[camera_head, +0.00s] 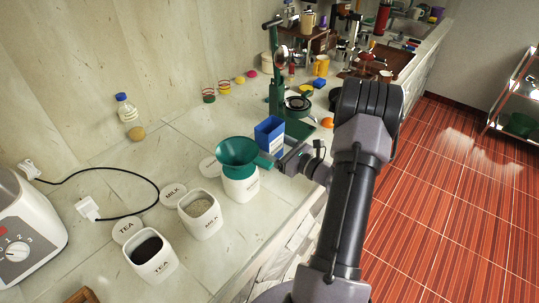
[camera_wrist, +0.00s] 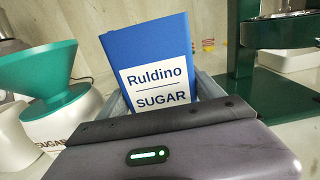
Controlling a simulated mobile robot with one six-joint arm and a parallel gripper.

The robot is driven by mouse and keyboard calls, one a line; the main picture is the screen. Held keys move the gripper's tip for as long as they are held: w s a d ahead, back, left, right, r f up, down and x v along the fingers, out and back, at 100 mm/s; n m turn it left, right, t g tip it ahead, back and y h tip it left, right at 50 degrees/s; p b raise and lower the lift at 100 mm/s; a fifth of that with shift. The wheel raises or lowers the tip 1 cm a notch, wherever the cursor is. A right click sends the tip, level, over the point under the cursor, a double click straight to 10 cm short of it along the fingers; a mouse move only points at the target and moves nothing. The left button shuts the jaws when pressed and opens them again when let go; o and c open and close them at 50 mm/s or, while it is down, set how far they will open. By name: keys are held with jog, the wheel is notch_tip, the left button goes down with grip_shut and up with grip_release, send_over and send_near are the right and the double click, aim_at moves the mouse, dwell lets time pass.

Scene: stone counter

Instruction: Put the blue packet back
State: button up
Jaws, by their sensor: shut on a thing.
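The blue packet (camera_head: 269,132) is upright, slightly tilted, over the counter behind and right of the green funnel. In the wrist view the packet (camera_wrist: 150,55), with a white "Ruldino SUGAR" label, stands between my fingers. My gripper (camera_head: 281,158) is shut on it; the gripper also shows in the wrist view (camera_wrist: 165,98). The packet's lower end is hidden, so I cannot tell whether it touches the counter. The green funnel (camera_head: 237,152) sits in the mouth of a white sugar canister (camera_head: 241,187), left of my gripper.
White milk (camera_head: 203,222) and tea (camera_head: 151,262) canisters stand open, their lids beside them. A green stand (camera_head: 276,92) rises close behind the packet. A white appliance (camera_head: 22,232) is at the left. Bare counter lies left of the funnel.

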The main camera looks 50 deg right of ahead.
jog(key=shift+f, duration=0.85)
jog(key=shift+r, duration=0.2)
jog(key=shift+f, duration=0.1)
jog(key=o, duration=1.3)
jog(key=shift+f, duration=0.15)
jog(key=o, duration=0.5)
jog(key=shift+r, duration=0.2)
